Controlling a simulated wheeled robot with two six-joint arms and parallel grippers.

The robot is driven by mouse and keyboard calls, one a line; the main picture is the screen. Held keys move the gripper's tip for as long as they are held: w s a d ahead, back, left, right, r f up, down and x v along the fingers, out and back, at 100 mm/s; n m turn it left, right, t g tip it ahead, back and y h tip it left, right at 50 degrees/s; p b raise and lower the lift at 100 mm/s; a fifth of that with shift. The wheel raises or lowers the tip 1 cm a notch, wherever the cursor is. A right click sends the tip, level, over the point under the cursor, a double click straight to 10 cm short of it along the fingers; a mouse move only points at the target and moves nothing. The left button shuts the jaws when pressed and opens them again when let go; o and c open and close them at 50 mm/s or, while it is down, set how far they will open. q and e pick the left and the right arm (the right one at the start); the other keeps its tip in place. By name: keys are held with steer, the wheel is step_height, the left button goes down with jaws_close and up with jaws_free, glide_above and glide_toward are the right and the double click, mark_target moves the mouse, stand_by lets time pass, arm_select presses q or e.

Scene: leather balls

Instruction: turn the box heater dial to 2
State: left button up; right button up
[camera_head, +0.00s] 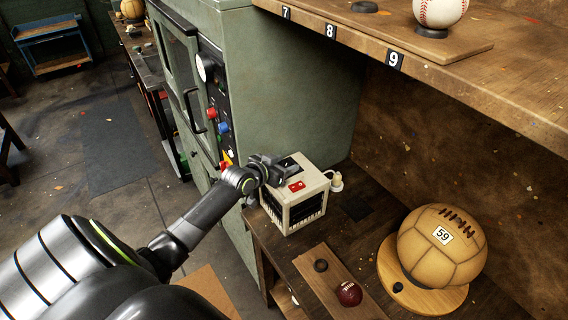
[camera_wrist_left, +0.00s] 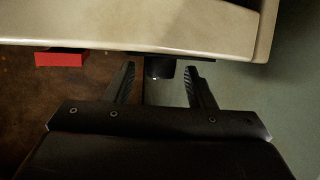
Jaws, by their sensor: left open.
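The box heater (camera_head: 308,181) is a cream box with a dark grille front. It stands on the workbench beside the green oven. My left gripper (camera_head: 282,170) is at the heater's top, over a black plate with white marks, and hides the dial in the head view. In the left wrist view the heater's cream face (camera_wrist_left: 140,25) fills the top, and the dark dial (camera_wrist_left: 160,68) sticks out from it. The open fingers of my left gripper (camera_wrist_left: 160,78) stand on either side of the dial, with gaps visible. The dial's setting cannot be read. My right gripper is not in view.
A red switch (camera_head: 296,186) is on the heater's top, and a plug (camera_head: 336,183) is at its side. A tan ball (camera_head: 425,262) on a wooden stand and a small dark red ball (camera_head: 349,294) are nearby. A shelf (camera_head: 480,85) overhangs the bench.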

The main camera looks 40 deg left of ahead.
arm_select(q)
steer(key=c, duration=1)
steer(key=shift+o, duration=0.2)
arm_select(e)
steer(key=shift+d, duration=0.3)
